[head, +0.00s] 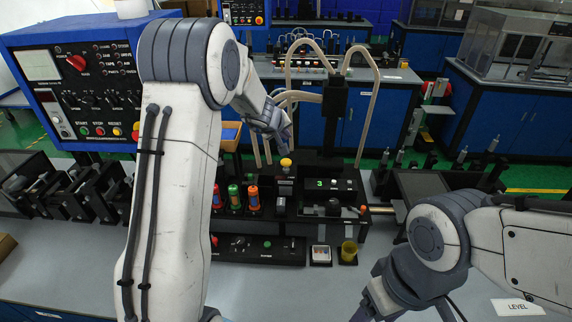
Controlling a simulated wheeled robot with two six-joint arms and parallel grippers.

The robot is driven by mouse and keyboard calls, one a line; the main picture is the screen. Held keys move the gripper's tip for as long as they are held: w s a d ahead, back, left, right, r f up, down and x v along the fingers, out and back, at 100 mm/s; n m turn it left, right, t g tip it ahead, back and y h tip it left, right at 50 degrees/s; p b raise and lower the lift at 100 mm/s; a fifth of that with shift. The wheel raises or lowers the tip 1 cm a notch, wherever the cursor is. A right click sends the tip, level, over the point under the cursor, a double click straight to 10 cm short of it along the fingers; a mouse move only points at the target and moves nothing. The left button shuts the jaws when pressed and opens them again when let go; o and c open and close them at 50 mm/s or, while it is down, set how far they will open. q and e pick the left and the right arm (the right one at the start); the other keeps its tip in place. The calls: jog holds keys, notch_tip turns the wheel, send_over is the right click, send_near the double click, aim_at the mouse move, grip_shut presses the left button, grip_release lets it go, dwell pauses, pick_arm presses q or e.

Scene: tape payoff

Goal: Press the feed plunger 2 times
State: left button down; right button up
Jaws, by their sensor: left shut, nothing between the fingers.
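A yellow-topped knob (286,162), which looks like the feed plunger, stands on the black machine in the middle of the head view. My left gripper (284,138) is just above the knob, pointing down at it, shut with nothing in it. A small gap seems to show between them, but I cannot tell for sure whether they touch. My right gripper (378,302) is low in the view, well away from the knob and partly cut off by the bottom edge. Its fingertips are not clear.
Several coloured bottles (235,198) stand left of the machine's display block (320,184). A blue control panel (75,85) rises at left. Pale hoses arch behind. The grey bench front is fairly clear.

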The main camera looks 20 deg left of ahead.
pick_arm(q)
jog(key=b, duration=0.4)
send_over(286, 162)
jog(key=f, duration=0.5)
jog(key=shift+s+f, duration=0.2)
jog(key=shift+f, duration=0.05)
jog(key=shift+f+b, duration=0.6)
jog(key=shift+b, duration=0.15)
dwell(0.7)
jog(key=shift+f+b, duration=0.4)
jog(key=shift+b, duration=0.15)
jog(key=shift+f+b, duration=1.35)
jog(key=shift+b, duration=0.1)
dwell(1.1)
jog(key=shift+r, duration=0.15)
jog(key=shift+r+p, duration=1.45)
jog(key=shift+r, duration=0.15)
